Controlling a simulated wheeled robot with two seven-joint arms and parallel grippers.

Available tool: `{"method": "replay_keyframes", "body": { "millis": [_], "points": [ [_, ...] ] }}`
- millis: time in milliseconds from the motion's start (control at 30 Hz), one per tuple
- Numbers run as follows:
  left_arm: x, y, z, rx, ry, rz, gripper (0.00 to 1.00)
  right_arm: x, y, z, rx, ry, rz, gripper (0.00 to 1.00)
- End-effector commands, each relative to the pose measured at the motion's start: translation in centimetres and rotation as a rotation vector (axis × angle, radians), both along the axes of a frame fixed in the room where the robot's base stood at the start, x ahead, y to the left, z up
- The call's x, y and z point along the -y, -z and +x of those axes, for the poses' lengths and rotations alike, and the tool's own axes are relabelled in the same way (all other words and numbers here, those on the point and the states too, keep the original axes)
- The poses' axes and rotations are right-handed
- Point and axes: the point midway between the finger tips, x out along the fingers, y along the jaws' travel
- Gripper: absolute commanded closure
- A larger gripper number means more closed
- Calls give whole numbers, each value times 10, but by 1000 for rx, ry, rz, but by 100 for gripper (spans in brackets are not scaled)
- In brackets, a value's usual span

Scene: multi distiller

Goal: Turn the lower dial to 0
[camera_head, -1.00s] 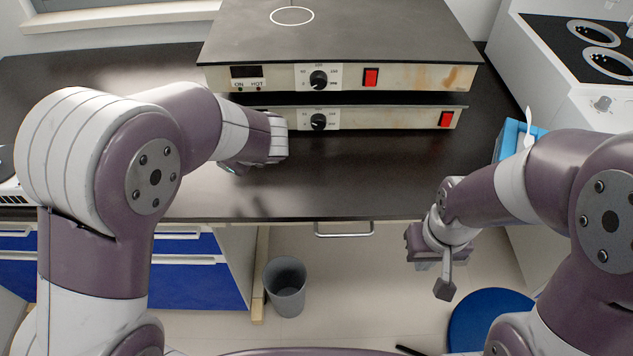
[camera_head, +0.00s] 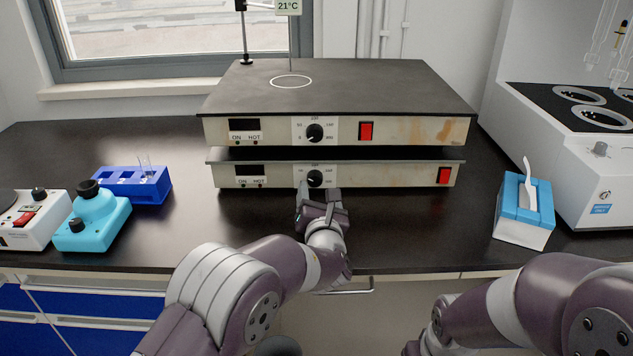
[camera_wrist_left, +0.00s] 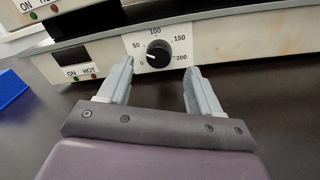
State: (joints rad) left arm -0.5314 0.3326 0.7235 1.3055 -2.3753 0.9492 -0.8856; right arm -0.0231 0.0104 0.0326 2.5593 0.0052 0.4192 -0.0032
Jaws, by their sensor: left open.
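The lower dial (camera_head: 315,178) is a round black knob on the front panel of the lower hot plate (camera_head: 390,175). It also shows in the left wrist view (camera_wrist_left: 158,53), with a scale from 0 to 200. Its white mark points left, near the 0 and 50 end. My left gripper (camera_head: 318,193) is in front of the lower panel, just below the dial. In the left wrist view its open fingers (camera_wrist_left: 159,70) are spread to either side of the dial, with nothing between them. My right gripper is outside the frame; only part of that arm shows.
The upper hot plate (camera_head: 420,132) has its own similar dial (camera_head: 315,132), close above. Red switches are to the right on both panels. A blue tube rack (camera_head: 150,188) and a turquoise device (camera_head: 92,220) stand left. A tissue box (camera_head: 523,215) stands right. The counter front is clear.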

Motion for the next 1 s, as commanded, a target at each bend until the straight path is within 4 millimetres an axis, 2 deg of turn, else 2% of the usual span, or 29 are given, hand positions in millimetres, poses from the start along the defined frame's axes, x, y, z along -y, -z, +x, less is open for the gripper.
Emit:
{"method": "replay_keyframes", "body": {
  "millis": [100,300,633,667,800,833,1000],
  "points": [
    [-2,2,21,2,-1,-3,36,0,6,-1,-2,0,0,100],
    [-3,0,41,4,-1,-3,36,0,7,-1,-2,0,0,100],
    [-3,0,46,1,-1,-3,36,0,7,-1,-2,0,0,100],
    [-3,0,46,1,-1,-3,39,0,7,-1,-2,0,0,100],
    [-3,0,46,1,-1,-3,85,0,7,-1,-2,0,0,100],
    [-3,0,46,2,0,-3,92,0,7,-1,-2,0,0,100],
    [-3,0,46,2,-1,-6,92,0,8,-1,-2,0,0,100]
  ]
}}
